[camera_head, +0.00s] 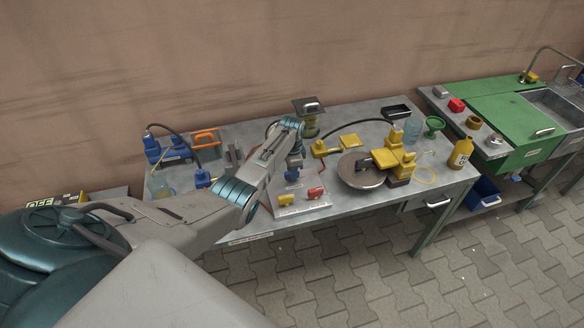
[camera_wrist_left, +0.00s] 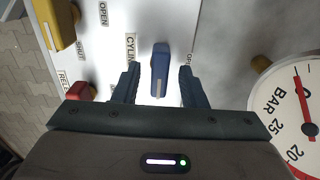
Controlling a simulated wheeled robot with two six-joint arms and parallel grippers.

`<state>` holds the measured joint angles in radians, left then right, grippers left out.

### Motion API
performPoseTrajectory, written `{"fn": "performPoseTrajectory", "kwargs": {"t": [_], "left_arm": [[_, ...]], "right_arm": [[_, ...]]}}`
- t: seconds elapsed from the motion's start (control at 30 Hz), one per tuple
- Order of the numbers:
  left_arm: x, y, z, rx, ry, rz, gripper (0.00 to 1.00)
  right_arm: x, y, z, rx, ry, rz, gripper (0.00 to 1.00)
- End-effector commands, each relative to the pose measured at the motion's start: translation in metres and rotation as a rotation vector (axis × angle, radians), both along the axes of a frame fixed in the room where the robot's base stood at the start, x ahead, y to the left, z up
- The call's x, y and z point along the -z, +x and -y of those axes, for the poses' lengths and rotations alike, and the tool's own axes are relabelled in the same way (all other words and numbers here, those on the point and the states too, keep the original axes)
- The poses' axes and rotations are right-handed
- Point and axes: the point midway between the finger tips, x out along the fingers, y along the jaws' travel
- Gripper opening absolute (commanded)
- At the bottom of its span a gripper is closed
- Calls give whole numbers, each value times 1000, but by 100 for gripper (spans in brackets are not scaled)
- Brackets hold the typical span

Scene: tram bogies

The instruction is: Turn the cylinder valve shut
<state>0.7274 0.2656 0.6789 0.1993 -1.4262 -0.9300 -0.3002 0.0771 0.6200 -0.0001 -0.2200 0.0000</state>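The cylinder valve has a blue lever handle (camera_wrist_left: 160,68) with a pale line along it. It stands beside a partly covered label that reads "CYLIN". My left gripper (camera_wrist_left: 158,88) is open, with one dark finger on each side of the handle. Gaps show between the handle and both fingers. In the head view my left gripper (camera_head: 292,174) points down over the bench, and it and the arm hide most of the valve there. My right gripper is not in view.
A yellow handle (camera_wrist_left: 55,22) and a red handle (camera_wrist_left: 78,90) are left of the valve in the wrist view. A pressure gauge (camera_wrist_left: 296,110) is at right. On the bench (camera_head: 250,232), a grey disc (camera_head: 361,172) with yellow parts stands right of my gripper.

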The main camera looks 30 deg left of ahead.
Motion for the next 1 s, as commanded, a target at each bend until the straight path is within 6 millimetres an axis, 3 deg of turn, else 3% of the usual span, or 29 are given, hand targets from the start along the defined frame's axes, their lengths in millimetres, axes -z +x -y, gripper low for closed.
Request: {"fn": "performPoseTrajectory", "kwargs": {"t": [0.17, 0.63, 0.8, 1.0], "left_arm": [[-13, 0, 0, 0, 0, 3, 38], [-94, 1, 0, 1, 1, 3, 38], [-106, 0, 0, 0, 0, 1, 38], [-108, 0, 0, 0, 0, 1, 38]], "right_arm": [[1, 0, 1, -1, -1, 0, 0], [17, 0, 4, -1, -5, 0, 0], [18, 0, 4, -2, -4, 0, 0], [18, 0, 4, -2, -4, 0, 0]]}}
